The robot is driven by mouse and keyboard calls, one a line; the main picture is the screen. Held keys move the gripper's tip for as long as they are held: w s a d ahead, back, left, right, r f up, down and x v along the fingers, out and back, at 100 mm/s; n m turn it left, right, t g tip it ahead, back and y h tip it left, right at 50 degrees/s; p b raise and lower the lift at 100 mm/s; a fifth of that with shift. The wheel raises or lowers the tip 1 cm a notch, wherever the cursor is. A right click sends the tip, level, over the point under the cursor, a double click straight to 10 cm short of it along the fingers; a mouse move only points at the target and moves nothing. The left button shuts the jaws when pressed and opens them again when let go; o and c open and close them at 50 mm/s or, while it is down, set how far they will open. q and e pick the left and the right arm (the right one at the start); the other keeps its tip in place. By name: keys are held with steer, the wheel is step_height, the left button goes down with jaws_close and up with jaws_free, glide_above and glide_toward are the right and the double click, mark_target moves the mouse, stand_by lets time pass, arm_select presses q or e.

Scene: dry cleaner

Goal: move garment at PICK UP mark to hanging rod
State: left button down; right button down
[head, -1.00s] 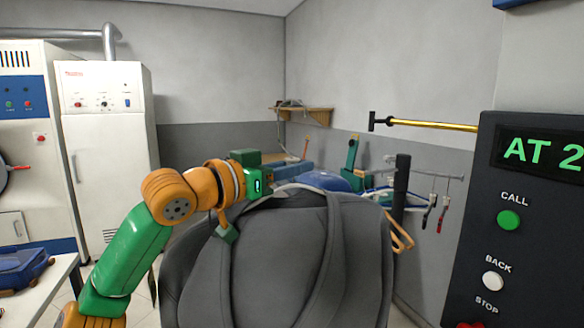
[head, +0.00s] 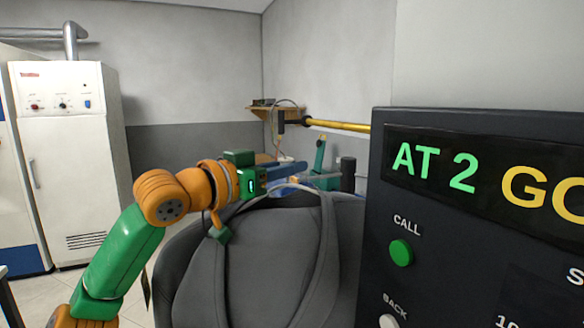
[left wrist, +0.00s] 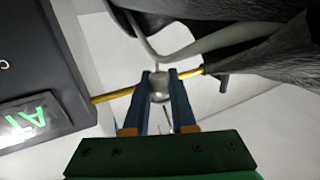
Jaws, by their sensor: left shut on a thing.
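A dark grey garment (head: 262,265) hangs from a pale hanger (head: 275,188) in front of me and fills the lower middle of the head view. My left gripper (head: 295,170) is shut at the top of the hanger. In the left wrist view its blue fingers (left wrist: 160,85) close around a rounded metal piece at the hanger's top, and the garment (left wrist: 270,60) shows at the upper right. The yellow hanging rod (head: 340,125) with a dark end is beyond the gripper; its right part is hidden by the panel. My right gripper is not seen.
A dark control panel (head: 430,120) with a lit "AT 2" display and a green CALL button stands close on the right. A white cabinet (head: 65,130) stands at the left. A small wooden shelf (head: 262,112) is in the back corner. Floor shows at the lower left.

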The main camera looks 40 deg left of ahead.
arm_select(q)
steer(key=shift+w+r+p, duration=0.15)
steer(key=shift+r+p, duration=0.1)
steer(key=shift+p, duration=0.15)
steer(key=shift+w+d+p, duration=0.2)
steer(key=shift+w+p, duration=0.15)
steer(key=shift+p, duration=0.1)
steer(key=w+p, duration=0.1)
steer(key=w+d+p, duration=0.1)
steer(key=p, duration=0.1)
steer(key=shift+w+d, duration=0.15)
steer(key=shift+w, duration=0.25)
steer(key=shift+w+f, duration=0.2)
steer(key=shift+w, duration=0.35)
steer(key=shift+r, duration=0.1)
